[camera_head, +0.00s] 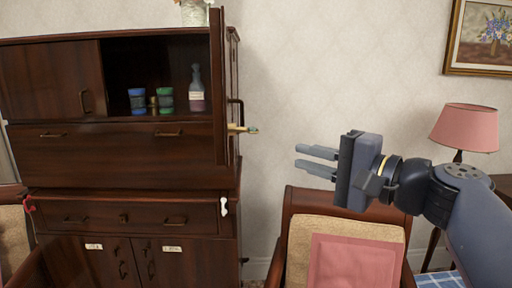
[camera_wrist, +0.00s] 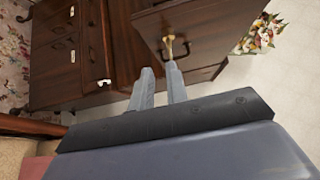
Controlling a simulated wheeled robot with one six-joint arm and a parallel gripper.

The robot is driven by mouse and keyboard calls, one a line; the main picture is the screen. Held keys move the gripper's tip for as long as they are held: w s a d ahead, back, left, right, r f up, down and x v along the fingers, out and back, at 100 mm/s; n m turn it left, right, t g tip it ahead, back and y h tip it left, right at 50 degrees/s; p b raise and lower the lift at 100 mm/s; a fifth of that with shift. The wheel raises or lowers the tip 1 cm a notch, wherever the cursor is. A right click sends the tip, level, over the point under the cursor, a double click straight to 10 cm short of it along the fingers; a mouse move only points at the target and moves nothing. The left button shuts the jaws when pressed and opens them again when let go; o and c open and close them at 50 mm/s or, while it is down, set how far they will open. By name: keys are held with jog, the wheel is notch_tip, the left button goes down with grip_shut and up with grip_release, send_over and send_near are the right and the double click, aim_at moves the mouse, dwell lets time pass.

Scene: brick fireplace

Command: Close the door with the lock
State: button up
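The dark wooden cabinet (camera_head: 120,185) has its upper right door (camera_head: 217,90) standing open, seen nearly edge-on. In the wrist view the door panel (camera_wrist: 205,22) faces me. A brass-coloured key-like piece (camera_head: 243,129) sticks out from the door's face toward the right; in the wrist view it (camera_wrist: 168,45) shows beside the dark door handle (camera_wrist: 186,46). My gripper (camera_head: 299,156) is open and empty, to the right of the door and a little lower in the head view. In the wrist view its fingertips (camera_wrist: 160,68) point toward the brass piece, apart from it.
The open compartment holds a blue can (camera_head: 137,101), a green can (camera_head: 166,99) and a bottle (camera_head: 196,90). A chair (camera_head: 295,205) with a pink cushion (camera_head: 355,262) stands below my gripper. A pink lamp (camera_head: 467,127) is at the right. A flower vase (camera_head: 194,12) stands on top.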

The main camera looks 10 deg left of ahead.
jog(key=shift+w+a+r, duration=0.25)
jog(key=shift+a+r, duration=0.05)
jog(key=shift+a, duration=0.05)
grip_shut()
jog(key=w+a+p, duration=0.3)
jog(key=a+p, duration=0.1)
jog(key=a, duration=0.7)
jog(key=shift+w+a, duration=0.15)
jog(key=shift+a, duration=0.25)
jog(key=shift+a+f, duration=0.1)
jog(key=shift+f, duration=0.05)
